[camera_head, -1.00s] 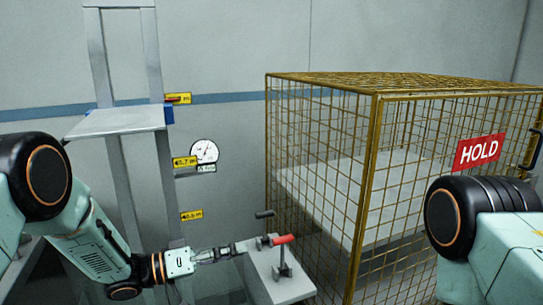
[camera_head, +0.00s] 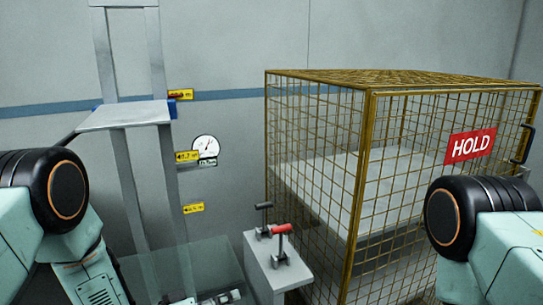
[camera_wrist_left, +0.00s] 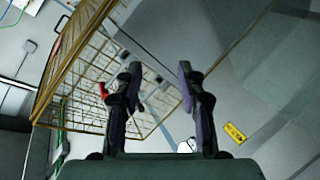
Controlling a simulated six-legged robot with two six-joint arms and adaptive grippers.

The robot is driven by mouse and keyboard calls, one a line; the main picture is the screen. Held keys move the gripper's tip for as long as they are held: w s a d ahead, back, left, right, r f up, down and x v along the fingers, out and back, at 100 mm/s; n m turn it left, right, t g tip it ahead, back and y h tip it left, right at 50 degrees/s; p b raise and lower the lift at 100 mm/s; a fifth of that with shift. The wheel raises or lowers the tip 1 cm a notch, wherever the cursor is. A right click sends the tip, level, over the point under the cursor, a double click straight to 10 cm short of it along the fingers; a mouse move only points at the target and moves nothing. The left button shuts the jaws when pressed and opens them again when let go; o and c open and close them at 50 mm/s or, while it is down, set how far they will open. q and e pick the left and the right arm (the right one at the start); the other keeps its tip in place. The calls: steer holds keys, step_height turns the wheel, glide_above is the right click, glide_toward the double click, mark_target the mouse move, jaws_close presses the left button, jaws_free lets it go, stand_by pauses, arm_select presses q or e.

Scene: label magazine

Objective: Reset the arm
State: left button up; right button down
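My left arm comes in from the left in the head view. Its gripper (camera_head: 222,298) shows only partly at the bottom edge, left of the lever stand. In the left wrist view the two fingers (camera_wrist_left: 160,72) stand apart with nothing held between them. The right arm shows at the right edge, but its gripper is out of view. A lever with a red handle (camera_head: 281,229) and one with a dark handle (camera_head: 264,206) stand on a grey pedestal (camera_head: 274,270), apart from the gripper.
A yellow mesh cage (camera_head: 366,180) with a red HOLD sign (camera_head: 471,146) stands right of the pedestal. A grey upright frame with a shelf (camera_head: 126,116) stands left, with yellow tags and a round gauge (camera_head: 206,146) nearby. A glass-like panel (camera_head: 180,270) lies low before it.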

arm_select(q)
steer(key=s+a+f+g+y+b, duration=0.1)
steer(key=s+a+f+g+y, duration=0.2)
steer(key=s, duration=0.9)
steer(key=s+a+f+g+y+b, duration=0.1)
steer(key=s+a+f+g+y, duration=0.2)
steer(key=s+f, duration=0.4)
steer(key=s+a+f+g+y+b, duration=0.1)
steer(key=s+a+f+g+y, duration=0.3)
steer(key=s, duration=1.3)
step_height(320, 180, down, 2)
steer(key=shift+s+a+f+n, duration=0.1)
steer(key=shift+s+a+n, duration=0.2)
steer(key=shift+a, duration=0.45)
steer(key=shift+s, duration=0.15)
steer(key=shift+w, duration=0.2)
steer(key=shift+s, duration=0.15)
